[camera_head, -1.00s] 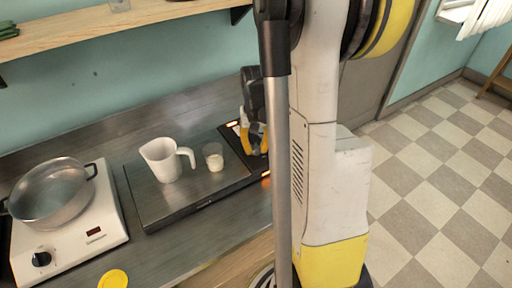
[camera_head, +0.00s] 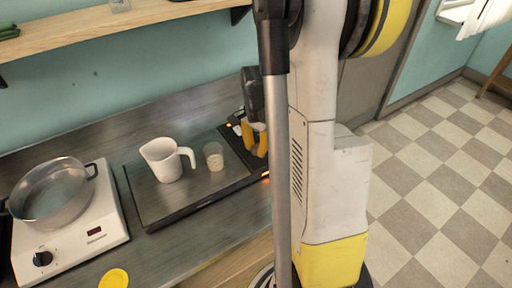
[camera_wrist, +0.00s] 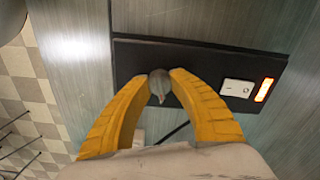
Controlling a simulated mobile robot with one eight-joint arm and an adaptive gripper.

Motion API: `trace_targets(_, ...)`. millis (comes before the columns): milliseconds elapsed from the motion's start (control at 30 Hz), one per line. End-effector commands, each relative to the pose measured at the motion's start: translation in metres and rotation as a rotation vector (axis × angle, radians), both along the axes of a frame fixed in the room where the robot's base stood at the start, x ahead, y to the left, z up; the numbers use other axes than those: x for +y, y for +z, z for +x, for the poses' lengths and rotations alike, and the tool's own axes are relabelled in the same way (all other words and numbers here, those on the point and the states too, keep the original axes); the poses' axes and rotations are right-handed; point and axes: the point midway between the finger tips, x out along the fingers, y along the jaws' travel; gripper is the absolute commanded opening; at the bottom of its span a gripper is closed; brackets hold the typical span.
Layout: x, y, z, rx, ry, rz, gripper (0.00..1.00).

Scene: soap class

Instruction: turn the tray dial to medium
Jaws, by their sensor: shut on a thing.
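The tray (camera_head: 145,203) is a dark flat warming plate on the counter, with a black control panel at its right end. The panel (camera_wrist: 205,62) fills the middle of the wrist view. The dial (camera_wrist: 159,84) is a small grey knob on that panel, with a pointed part towards the bottom of the picture. My gripper (camera_wrist: 161,79) has yellow fingers closed on the two sides of the dial. In the head view my gripper (camera_head: 255,138) is over the panel, partly behind my arm. I cannot read any dial marks.
A white rocker switch (camera_wrist: 237,88) and a lit orange lamp (camera_wrist: 264,90) sit right of the dial. A white jug (camera_head: 164,160) and a small glass (camera_head: 213,157) stand on the tray. A pot (camera_head: 52,190) on a white hotplate (camera_head: 105,232) is at the left.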

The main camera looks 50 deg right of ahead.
Motion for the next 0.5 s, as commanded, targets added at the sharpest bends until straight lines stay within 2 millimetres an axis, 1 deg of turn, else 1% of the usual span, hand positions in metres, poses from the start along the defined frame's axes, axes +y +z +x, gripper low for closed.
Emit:
trace_targets(200,0.0002,-0.0004,-0.0003,0.001,-0.082,0.000,0.00)
trace_targets(500,0.0002,-0.0004,-0.0003,0.001,-0.119,0.000,0.00)
